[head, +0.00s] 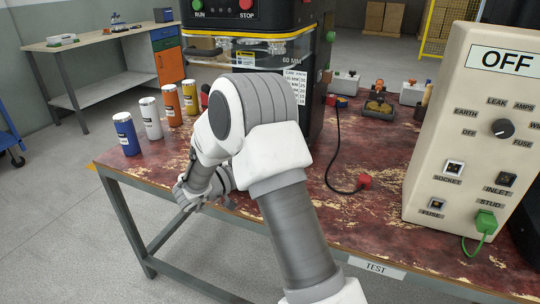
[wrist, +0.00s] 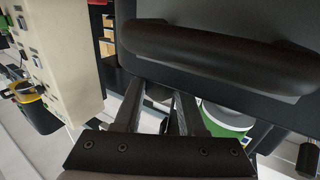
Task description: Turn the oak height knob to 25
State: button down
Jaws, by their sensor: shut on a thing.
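The black seamer (head: 255,12) stands on the worn red table, with a "60 MM" mark on its front and a white card (head: 297,85) of numbers on its side. I cannot make out the oak height knob in either view; my arm covers the seamer's lower front in the head view. My gripper (wrist: 160,95) shows in the wrist view, its two fingers pointing up under the edge of a black body with a rounded dark bar (wrist: 220,55). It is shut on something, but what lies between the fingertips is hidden. In the head view the gripper is hidden.
Blue (head: 124,133), white (head: 151,118), orange (head: 172,105) and yellow (head: 190,97) cans stand left of my arm. A beige tester (head: 470,130) reading OFF stands right, with a dark cable and red plug (head: 364,181) between. A green-and-white round thing (wrist: 228,118) is close beside my fingers.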

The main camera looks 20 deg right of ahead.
jog(key=shift+m+g+h+p, duration=0.3)
jog(key=shift+m+g+p, duration=1.45)
jog(key=shift+g, duration=1.55)
jog(key=shift+m+b, duration=0.4)
jog(key=shift+m, duration=0.15)
jog(key=shift+c, duration=2.4)
grip_release()
jog(key=w+a+p, duration=0.2)
jog(key=a+p, duration=0.1)
jog(key=a, duration=1.4)
jog(key=shift+a+p, duration=0.15)
jog(key=shift+p, duration=0.2)
